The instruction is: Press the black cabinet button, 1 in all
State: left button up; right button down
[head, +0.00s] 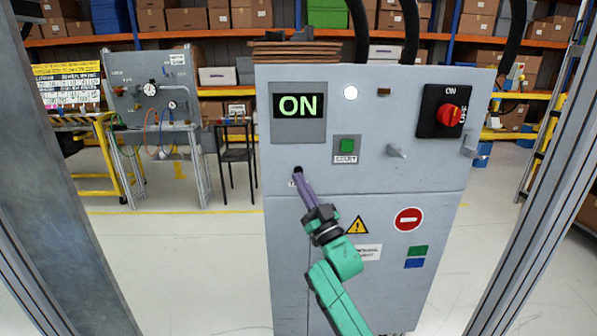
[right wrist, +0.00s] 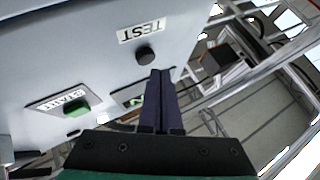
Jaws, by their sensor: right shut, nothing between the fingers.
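The grey cabinet (head: 390,230) stands in the middle of the head view. Its black button (head: 297,170) is on the front at the left, below the ON display; it also shows in the right wrist view (right wrist: 146,54), beside a TEST label (right wrist: 140,33). My right gripper (head: 299,177) is shut and empty, and its purple fingers point at the button. In the right wrist view the fingertips (right wrist: 160,72) lie close to the button; I cannot tell whether they touch it. My left gripper is out of view.

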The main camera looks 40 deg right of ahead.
jog(key=s+a+p, duration=0.1)
jog(key=s, duration=0.1)
jog(key=s+a+p, duration=0.1)
jog(key=s+a, duration=0.1)
dwell(0.4)
dwell(0.7)
